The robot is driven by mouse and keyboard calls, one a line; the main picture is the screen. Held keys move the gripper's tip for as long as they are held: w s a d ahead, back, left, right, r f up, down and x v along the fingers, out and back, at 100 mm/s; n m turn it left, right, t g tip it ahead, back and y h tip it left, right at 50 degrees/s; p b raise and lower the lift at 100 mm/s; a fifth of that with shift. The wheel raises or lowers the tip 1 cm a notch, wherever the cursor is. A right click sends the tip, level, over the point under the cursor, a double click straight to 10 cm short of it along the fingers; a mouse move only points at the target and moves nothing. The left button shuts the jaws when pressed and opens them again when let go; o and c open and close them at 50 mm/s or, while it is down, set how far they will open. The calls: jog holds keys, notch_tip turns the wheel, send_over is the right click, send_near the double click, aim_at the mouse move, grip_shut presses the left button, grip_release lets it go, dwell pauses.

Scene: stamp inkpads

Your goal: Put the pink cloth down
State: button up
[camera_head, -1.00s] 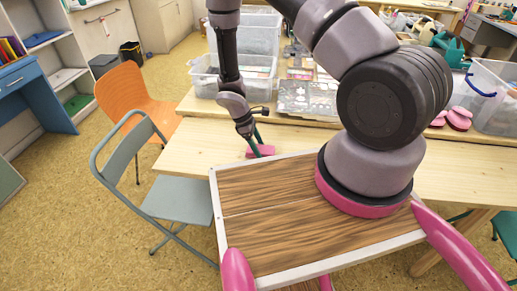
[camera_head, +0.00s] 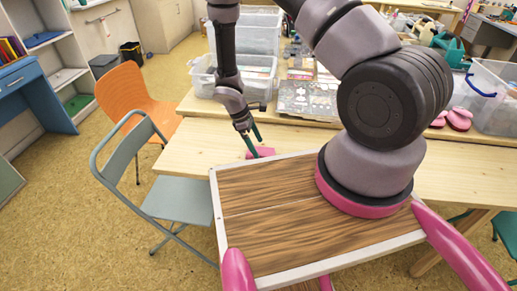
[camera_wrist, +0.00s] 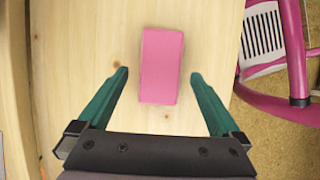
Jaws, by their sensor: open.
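The pink cloth (camera_head: 260,152) lies flat on the light wooden table (camera_head: 190,150), close to the edge of my wood-grained tray top. In the wrist view the pink cloth (camera_wrist: 161,65) is a small folded rectangle on bare wood. My gripper (camera_head: 254,141) is open above it, with green fingers apart. In the wrist view the fingers of my gripper (camera_wrist: 160,75) stand on either side of the cloth's lower part, with clear gaps on both sides and nothing held.
A grey folding chair (camera_head: 175,198) and an orange chair (camera_head: 135,95) stand at the left. The table's left part is clear.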

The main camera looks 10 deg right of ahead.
jog(key=v, duration=0.9)
jog(key=shift+r, duration=0.3)
jog(key=d+r+m+t+y, duration=0.2)
jog(key=d+r+m, duration=0.15)
jog(key=r, duration=1.05)
jog(key=d+r+m+t+y, duration=0.1)
jog(key=d+r+m, duration=0.3)
jog(key=r, duration=1)
jog(key=s+d+r+m+t+y, duration=0.3)
jog(key=s+r+m+t, duration=0.3)
jog(key=s+r+m, duration=0.4)
jog(key=a+v, duration=0.1)
jog(key=v, duration=0.8)
jog(key=shift+s+r, duration=0.2)
jog(key=shift+s, duration=0.35)
jog(key=shift+a, duration=0.1)
